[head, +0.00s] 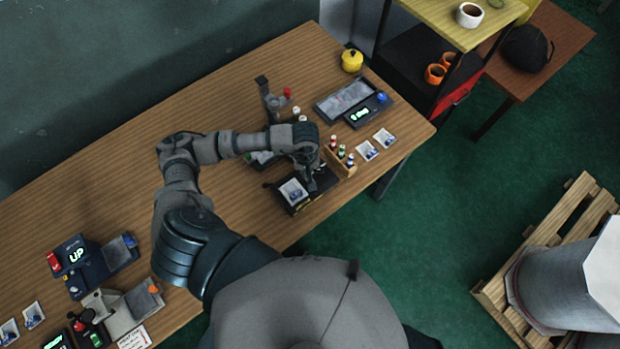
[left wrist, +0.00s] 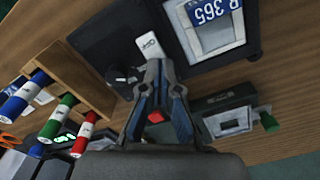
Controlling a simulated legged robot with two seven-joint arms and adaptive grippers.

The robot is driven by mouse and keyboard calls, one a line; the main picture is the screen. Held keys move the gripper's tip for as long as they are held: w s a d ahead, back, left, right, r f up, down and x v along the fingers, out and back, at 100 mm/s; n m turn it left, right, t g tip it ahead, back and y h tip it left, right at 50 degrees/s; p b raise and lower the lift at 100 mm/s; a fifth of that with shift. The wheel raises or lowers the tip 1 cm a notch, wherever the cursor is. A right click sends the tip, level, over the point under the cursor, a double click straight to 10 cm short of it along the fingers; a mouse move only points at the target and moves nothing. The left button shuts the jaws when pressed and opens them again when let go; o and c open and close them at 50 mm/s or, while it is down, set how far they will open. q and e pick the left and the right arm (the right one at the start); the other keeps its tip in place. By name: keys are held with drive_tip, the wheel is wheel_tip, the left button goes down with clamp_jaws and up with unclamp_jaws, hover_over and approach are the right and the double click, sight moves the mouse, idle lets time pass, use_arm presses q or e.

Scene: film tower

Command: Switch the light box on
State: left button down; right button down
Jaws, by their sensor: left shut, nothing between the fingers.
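The light box (head: 284,202) is a black box near the front edge of the bench, with a pale panel and a blue-and-white card on it. In the left wrist view the light box (left wrist: 105,40) fills the upper part, with a white rocker switch (left wrist: 150,47) and a dark round knob (left wrist: 122,76) beside the panel. The panel shows no clear glow. My left gripper (head: 309,184) is shut and empty over the box's right side. In the left wrist view the tips of my left gripper (left wrist: 163,72) appear just below the switch; I cannot tell whether they touch. My right gripper is out of view.
A small device with a green knob (left wrist: 268,122) sits near the box.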

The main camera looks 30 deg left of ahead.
use_arm(q)
drive_tip(key=shift+f, duration=0.3)
drive_tip(key=shift+r, duration=0.15)
drive_tip(key=shift+r+p, duration=0.4)
drive_tip(key=shift+r, duration=0.55)
drive_tip(key=shift+r+p, duration=1.15)
drive_tip(key=shift+r, duration=1.35)
